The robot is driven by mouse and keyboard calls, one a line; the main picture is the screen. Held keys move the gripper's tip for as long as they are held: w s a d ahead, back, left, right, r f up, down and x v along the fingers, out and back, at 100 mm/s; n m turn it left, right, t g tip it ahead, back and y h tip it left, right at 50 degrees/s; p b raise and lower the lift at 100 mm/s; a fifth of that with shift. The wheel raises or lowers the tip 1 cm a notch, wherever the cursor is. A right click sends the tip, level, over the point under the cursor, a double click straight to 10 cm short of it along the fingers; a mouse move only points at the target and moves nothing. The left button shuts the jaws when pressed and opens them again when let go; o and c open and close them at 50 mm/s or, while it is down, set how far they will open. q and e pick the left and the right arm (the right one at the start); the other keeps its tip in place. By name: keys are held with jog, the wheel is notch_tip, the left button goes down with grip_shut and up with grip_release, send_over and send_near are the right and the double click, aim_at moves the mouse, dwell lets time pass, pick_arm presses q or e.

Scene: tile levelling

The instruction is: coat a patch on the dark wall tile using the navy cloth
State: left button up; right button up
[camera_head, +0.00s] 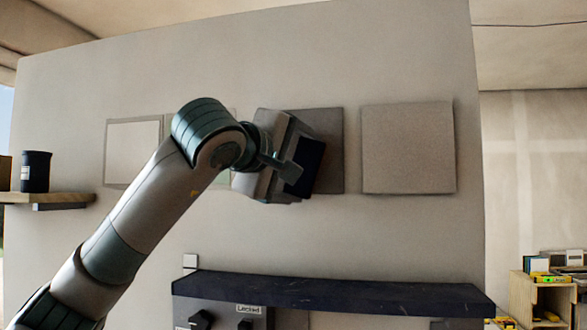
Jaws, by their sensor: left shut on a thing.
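The dark wall tile (330,128) is the brown-grey square on the wall, second from the right in a row of tiles. My left arm reaches up across the picture, and my left gripper (292,170) is in front of this tile's left and lower part. The gripper is shut on the navy cloth (307,164), a dark blue piece at its right side. The gripper hides part of the tile, and I cannot tell whether the cloth touches its surface. No coated patch can be made out. My right gripper is out of view.
A light grey tile (408,148) hangs to the right and a whitish tile (133,152) to the left; another is mostly behind my arm. A dark-topped ledge (330,291) runs below. A black canister (36,171) stands on a wooden shelf (70,197) at left.

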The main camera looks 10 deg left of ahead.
pick_arm(q)
jog(key=shift+d, duration=1.15)
jog(key=shift+d, duration=0.15)
jog(key=shift+s+d+b, duration=0.1)
jog(key=shift+d+b, duration=0.45)
jog(key=shift+d, duration=1.15)
jog(key=shift+r, duration=0.1)
jog(key=shift+r+p, duration=0.7)
jog(key=shift+r, duration=0.45)
jog(key=shift+a, duration=0.15)
